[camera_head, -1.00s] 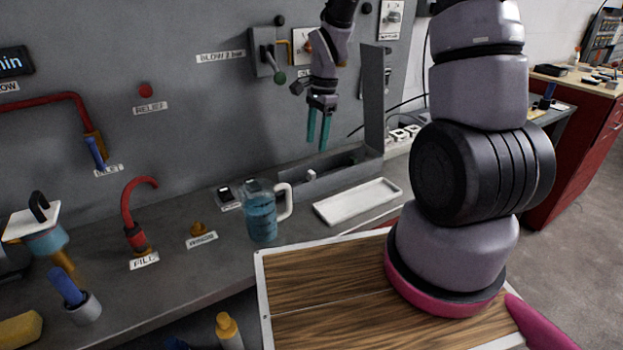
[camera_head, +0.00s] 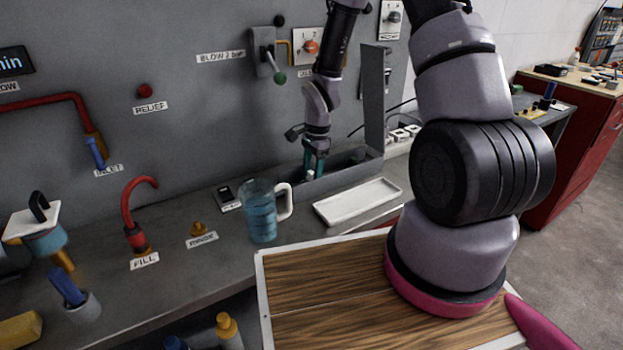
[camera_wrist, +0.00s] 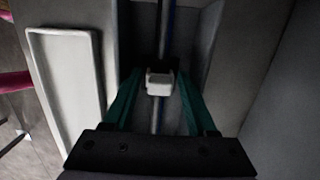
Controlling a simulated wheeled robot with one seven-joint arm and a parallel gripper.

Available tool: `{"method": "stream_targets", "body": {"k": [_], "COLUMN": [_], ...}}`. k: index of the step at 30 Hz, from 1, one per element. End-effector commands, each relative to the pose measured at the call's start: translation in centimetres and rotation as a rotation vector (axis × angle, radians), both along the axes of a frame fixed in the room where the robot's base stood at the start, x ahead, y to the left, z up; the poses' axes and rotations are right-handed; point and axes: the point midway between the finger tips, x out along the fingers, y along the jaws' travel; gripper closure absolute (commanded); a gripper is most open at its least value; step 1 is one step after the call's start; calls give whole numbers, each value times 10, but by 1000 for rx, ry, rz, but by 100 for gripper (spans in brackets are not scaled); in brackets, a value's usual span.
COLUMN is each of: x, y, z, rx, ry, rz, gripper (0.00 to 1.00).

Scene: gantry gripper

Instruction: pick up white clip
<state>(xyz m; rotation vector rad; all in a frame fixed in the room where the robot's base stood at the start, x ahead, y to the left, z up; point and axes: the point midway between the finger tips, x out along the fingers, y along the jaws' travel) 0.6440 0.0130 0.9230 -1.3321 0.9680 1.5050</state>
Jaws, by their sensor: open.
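The white clip (camera_wrist: 160,83) shows in the wrist view as a small pale block on a dark bar, between the tips of my fingers. In the head view a small white spot at the clip (camera_head: 310,174) shows beside my fingertips, partly hidden. My gripper (camera_wrist: 160,80) has two teal fingers, open, one on each side of the clip. I cannot tell whether they touch it. In the head view my gripper (camera_head: 314,162) points down into the grey trough (camera_head: 345,172) at the back of the bench.
A long white tray (camera_head: 357,201) lies in front of the trough. A clear jug with blue liquid (camera_head: 262,214) stands to its left. The trough's raised grey panel (camera_head: 373,98) stands to the right of my gripper, and the grey wall panel is behind.

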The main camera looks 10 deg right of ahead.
Motion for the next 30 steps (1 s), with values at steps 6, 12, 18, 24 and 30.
{"method": "stream_targets", "body": {"k": [6,12,18,24,30], "x": [0,0,0,1,1], "y": [0,0,0,0,0], "z": [-1,-1,-1,9,37], "rx": [0,0,0,0,0], "ry": [-1,-1,-1,-3,-5], "rz": [0,0,0,0,-1], "gripper": [43,100,100,100,100]}}
